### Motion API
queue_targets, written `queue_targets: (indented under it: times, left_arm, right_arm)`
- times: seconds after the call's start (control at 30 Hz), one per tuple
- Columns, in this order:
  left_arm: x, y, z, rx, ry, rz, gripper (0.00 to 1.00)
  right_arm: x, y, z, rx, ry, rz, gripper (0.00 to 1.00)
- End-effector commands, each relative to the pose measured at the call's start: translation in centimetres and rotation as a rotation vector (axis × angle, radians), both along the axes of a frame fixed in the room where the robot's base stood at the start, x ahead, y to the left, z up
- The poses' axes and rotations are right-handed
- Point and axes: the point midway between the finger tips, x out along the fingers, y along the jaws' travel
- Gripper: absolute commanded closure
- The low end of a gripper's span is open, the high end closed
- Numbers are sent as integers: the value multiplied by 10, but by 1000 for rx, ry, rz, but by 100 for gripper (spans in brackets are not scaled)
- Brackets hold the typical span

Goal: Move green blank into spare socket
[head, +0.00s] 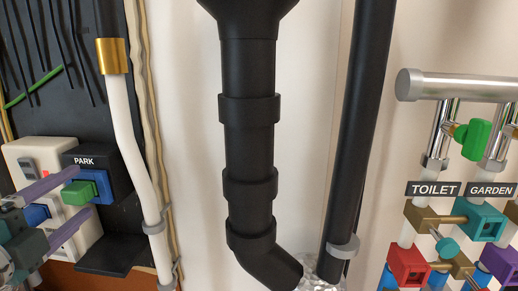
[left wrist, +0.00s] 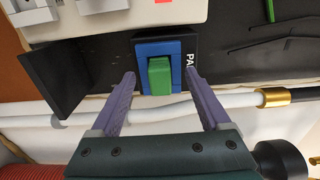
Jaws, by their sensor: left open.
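The green blank (head: 77,193) sits in a blue holder (head: 101,184) on the black PARK block (head: 110,170) at the left of the head view. The left wrist view shows the green blank (left wrist: 159,76) in its blue holder (left wrist: 183,48). My left gripper (head: 81,191) is open, its purple fingers on either side of the blank. In the left wrist view the fingers of my left gripper (left wrist: 159,75) stand apart from the blank, with gaps on both sides. I cannot tell which socket is the spare one. My right gripper is not in view.
A black shelf (head: 112,255) juts out below the PARK block. A white pipe (head: 137,130) runs just right of it. Black pipes (head: 249,145) stand mid-view. At right, TOILET (head: 434,188) and GARDEN (head: 491,190) signs hang above teal, red (head: 408,266) and purple sockets.

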Motion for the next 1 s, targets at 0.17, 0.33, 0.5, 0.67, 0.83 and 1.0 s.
queue_targets:
  times: [0.17,0.33,0.5,0.67,0.83,1.0]
  left_arm:
    - [0,0,0,0,0,0,20]
    - [0,0,0,0,0,0,20]
    - [0,0,0,1,0,0,20]
    - [0,0,0,1,0,0,20]
    - [0,0,1,0,0,0,20]
    - [0,0,0,0,-1,0,24]
  right_arm:
    - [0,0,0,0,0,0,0]
    - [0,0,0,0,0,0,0]
    - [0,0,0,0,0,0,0]
    - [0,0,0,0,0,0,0]
    - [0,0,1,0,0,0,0]
    - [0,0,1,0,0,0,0]
